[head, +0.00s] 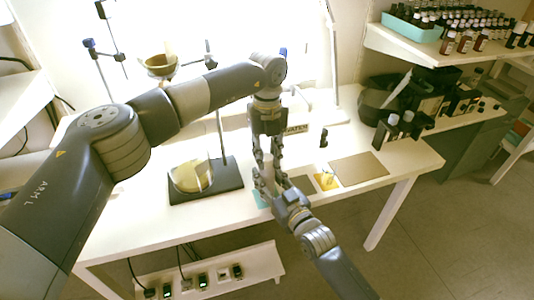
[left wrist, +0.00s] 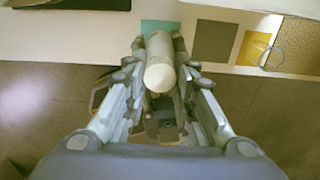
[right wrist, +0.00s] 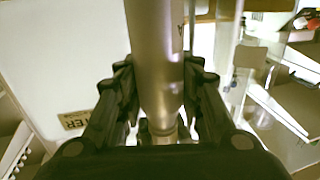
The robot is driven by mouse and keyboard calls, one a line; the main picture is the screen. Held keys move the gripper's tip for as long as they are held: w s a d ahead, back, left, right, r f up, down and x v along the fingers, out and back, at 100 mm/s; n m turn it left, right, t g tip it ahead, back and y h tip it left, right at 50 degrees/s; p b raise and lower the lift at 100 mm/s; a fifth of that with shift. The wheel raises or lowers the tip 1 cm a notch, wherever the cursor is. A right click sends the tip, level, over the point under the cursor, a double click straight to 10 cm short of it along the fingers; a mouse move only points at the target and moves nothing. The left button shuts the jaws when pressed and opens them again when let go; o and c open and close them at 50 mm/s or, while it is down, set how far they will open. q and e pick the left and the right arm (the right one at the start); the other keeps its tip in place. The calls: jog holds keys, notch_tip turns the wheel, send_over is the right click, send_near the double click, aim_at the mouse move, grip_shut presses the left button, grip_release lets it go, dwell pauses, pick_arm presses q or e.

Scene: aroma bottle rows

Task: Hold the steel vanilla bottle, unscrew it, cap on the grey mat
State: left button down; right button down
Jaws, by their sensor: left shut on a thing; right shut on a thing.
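The steel vanilla bottle (right wrist: 155,50) is a smooth metal cylinder held in the air above the table's front edge. In the right wrist view it narrows low in the picture. A pale rounded end (left wrist: 160,75) faces my left palm. My left gripper (head: 267,165) points down from above and is shut on it. My right gripper (head: 268,183) reaches up from the lower right and is also shut on it. The fingers hide the cap joint, so I cannot tell whether the cap is loose. The grey mat (head: 303,184) lies bare just right of the grippers; it also shows in the left wrist view (left wrist: 213,41).
A teal mat (left wrist: 160,26) lies left of the grey one. A yellow mat (head: 326,182) with a small ring-like item and a bare brown mat (head: 360,168) lie right. A dark stand base (head: 207,184) is at left. Bottles (head: 392,130) crowd the right end.

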aim_at(267, 157)
pick_arm(q)
jog(key=shift+r, duration=0.2)
dwell(0.5)
jog(key=shift+r, duration=0.95)
jog(key=shift+r, duration=2)
pick_arm(e)
jog(key=c, duration=1)
grip_release()
jog(key=shift+c, duration=0.2)
